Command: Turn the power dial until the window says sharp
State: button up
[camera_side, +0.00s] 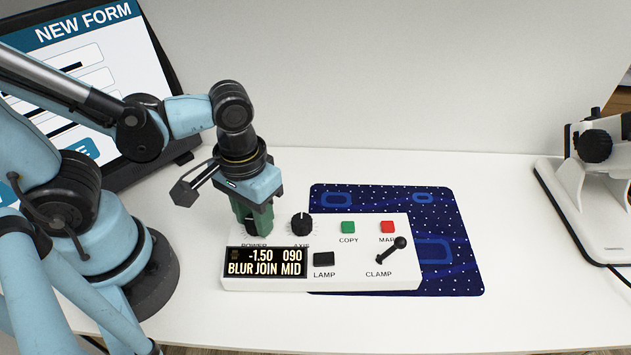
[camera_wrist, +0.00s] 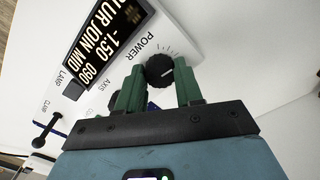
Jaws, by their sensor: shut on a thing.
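The white control box (camera_side: 410,272) has a dark window (camera_side: 266,262) that reads "-1.50 090" above "BLUR JOIN MID". The black power dial (camera_wrist: 159,71) sits at the box's back left, beside the POWER label. My gripper (camera_side: 255,220) points down over it, with a green finger on each side. In the wrist view my gripper (camera_wrist: 158,85) is shut on the dial, which shows between the fingertips. In the side view the fingers mostly hide the dial and part of its label.
The axis dial (camera_side: 302,224) is close to the right of my gripper. Also on the box are a green COPY button (camera_side: 348,227), a red button (camera_side: 387,227), a black LAMP button (camera_side: 323,259) and the CLAMP lever (camera_side: 391,249). A blue mat (camera_side: 450,270) lies beneath; a tablet (camera_side: 90,80) stands left.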

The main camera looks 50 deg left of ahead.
dwell(0.5)
jog(key=o, duration=1)
jog(key=shift+o, duration=0.2)
jog(key=shift+r, duration=0.15)
notch_tip(320, 180, up, 12)
